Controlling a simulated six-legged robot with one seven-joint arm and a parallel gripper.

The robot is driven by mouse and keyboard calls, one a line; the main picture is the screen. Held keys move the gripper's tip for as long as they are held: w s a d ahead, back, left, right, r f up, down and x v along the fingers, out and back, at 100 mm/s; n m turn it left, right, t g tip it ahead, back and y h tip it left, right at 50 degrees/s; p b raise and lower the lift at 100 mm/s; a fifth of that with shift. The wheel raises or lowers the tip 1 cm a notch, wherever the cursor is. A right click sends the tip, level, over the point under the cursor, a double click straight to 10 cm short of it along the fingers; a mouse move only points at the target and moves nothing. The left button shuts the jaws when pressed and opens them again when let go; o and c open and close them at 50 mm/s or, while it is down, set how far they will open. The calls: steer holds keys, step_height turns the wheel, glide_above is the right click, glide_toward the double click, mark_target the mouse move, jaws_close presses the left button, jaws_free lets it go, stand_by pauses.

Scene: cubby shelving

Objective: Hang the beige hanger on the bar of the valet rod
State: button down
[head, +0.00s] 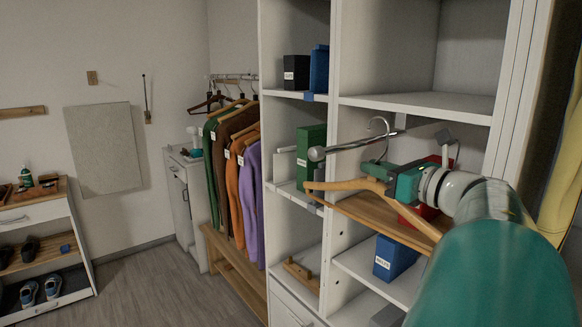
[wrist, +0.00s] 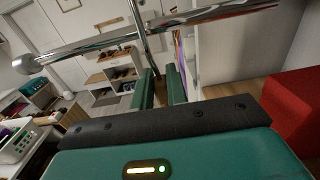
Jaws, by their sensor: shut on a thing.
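The beige hanger (head: 345,185) is a wooden one with a chrome hook (head: 379,121). My teal gripper (head: 392,181) is shut on it near the base of the hook. The valet rod's chrome bar (head: 350,147) sticks out from the shelving with a round knob at its left end. The hook's curve shows above the bar in the head view; I cannot tell if it is around the bar or beside it. In the wrist view the bar (wrist: 100,45) crosses the top, and the hook's wire (wrist: 138,35) runs down toward my fingers (wrist: 160,90). The hanger's arms are hidden there.
White cubby shelving (head: 420,103) surrounds the rod. Coloured garments (head: 222,165) hang on a rail to the left. Open floor (head: 160,275) lies at lower left.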

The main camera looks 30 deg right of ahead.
steer(key=shift+w+a+f, duration=0.1)
steer(key=shift+w, duration=0.45)
steer(key=shift+f, duration=1.25)
steer(key=c, duration=1.3)
jaws_free()
steer(key=s, duration=0.9)
steer(key=s+d, duration=0.1)
steer(key=s, duration=0.4)
steer(key=shift+d, duration=0.1)
steer(key=shift+w, duration=0.1)
